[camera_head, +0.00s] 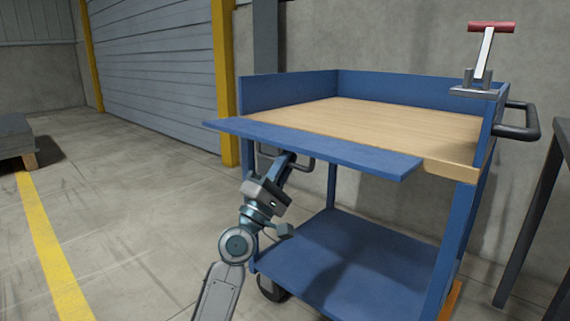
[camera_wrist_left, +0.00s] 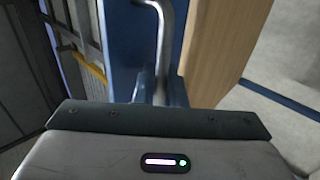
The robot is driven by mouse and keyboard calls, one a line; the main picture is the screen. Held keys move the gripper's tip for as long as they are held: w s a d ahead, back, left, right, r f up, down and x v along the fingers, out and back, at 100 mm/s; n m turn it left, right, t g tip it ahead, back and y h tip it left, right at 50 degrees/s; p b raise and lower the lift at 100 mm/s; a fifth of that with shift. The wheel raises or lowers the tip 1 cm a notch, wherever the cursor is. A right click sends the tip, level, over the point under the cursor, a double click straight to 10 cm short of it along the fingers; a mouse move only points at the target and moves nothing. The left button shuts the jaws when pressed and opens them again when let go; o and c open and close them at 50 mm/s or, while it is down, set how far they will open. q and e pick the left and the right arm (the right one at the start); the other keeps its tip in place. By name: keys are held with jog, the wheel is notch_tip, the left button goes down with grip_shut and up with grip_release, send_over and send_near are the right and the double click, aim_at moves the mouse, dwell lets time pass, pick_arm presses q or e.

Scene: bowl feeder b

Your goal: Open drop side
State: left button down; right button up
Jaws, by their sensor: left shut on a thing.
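The blue drop side (camera_head: 320,146) of the cart is swung out and lies about level along the front edge of the wooden deck (camera_head: 400,125). A dark bar handle (camera_head: 309,165) hangs below it; in the left wrist view the grey handle (camera_wrist_left: 166,30) runs down between the fingers. My left gripper (camera_head: 286,163) is under the drop side, shut on this handle. The fingers (camera_wrist_left: 161,92) partly hide the grip point. The wrist view also shows the deck's wood (camera_wrist_left: 215,45) to the right. My right gripper is not in view.
Blue walls (camera_head: 290,90) stand on the deck's other sides. A red-handled lever (camera_head: 487,55) stands at the right corner, above a push handle (camera_head: 522,122). A lower blue shelf (camera_head: 350,270) lies beneath. A dark table frame (camera_head: 540,200) is at right.

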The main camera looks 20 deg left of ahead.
pick_arm(q)
jog(key=c, duration=1.6)
grip_release()
jog(key=shift+c, duration=0.2)
jog(key=b+v, duration=0.4)
jog(key=v, duration=0.7)
jog(key=shift+w, duration=0.1)
